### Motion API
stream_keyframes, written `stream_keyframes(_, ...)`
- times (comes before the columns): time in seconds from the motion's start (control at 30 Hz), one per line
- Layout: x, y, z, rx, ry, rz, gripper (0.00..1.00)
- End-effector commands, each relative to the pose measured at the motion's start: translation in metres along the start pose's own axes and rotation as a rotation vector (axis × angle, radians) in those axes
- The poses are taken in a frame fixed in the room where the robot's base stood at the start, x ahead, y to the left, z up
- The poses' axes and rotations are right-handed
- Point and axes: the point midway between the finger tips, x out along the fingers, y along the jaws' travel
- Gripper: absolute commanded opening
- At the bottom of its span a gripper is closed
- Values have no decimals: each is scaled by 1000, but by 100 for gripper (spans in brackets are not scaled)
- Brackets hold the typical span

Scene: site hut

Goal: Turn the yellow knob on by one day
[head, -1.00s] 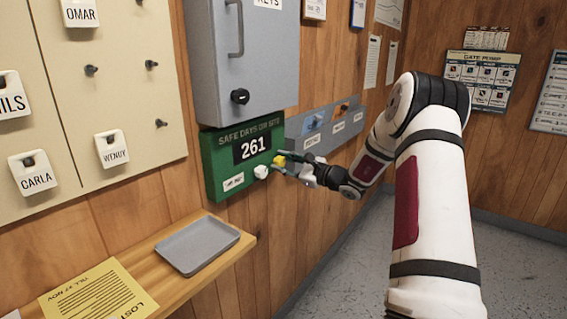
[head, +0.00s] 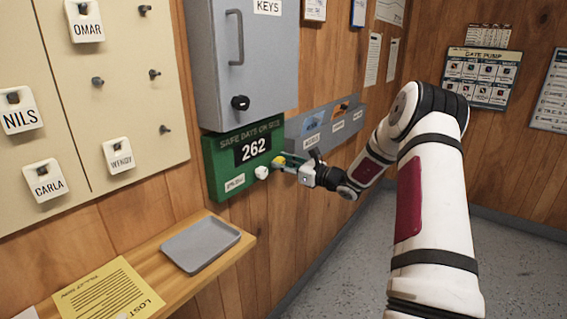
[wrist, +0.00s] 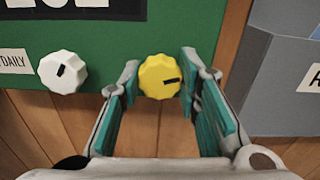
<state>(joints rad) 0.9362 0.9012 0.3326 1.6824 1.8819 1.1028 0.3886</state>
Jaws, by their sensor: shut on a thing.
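The green board (head: 215,188) on the wall reads "SAFE DAYS ON SITE", and its black counter window (head: 253,148) shows 262. The yellow knob (wrist: 158,78) is at the board's lower right edge, with its black mark pointing right in the wrist view. My gripper (head: 281,160) reaches it from the right in the head view. Its teal-padded fingers stand on either side of the knob, shut on it, and partly cover it in the head view (head: 278,160). A white knob (wrist: 63,72) sits to the left, outside the fingers; it also shows in the head view (head: 262,172).
A grey key cabinet (head: 245,75) hangs directly above the board. A grey wall rack (head: 325,128) is close on the right, behind my gripper. Below is a wooden shelf (head: 165,262) with a grey tray (head: 201,244) and a yellow paper (head: 105,290).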

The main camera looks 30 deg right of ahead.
Motion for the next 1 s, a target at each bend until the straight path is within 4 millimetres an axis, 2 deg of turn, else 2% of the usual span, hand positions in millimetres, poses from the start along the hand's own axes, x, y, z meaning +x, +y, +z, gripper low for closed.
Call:
stream_keyframes(0.37,0,0,-1,6,1,0,3)
stream_keyframes(0.4,0,0,-1,6,1,0,35)
stream_keyframes(0.47,0,0,-1,6,1,0,48)
stream_keyframes(0.5,0,0,-1,5,1,0,51)
stream_keyframes(0.83,-3,0,0,5,1,-1,51)
stream_keyframes(1.0,-23,-1,-1,6,2,-3,51)
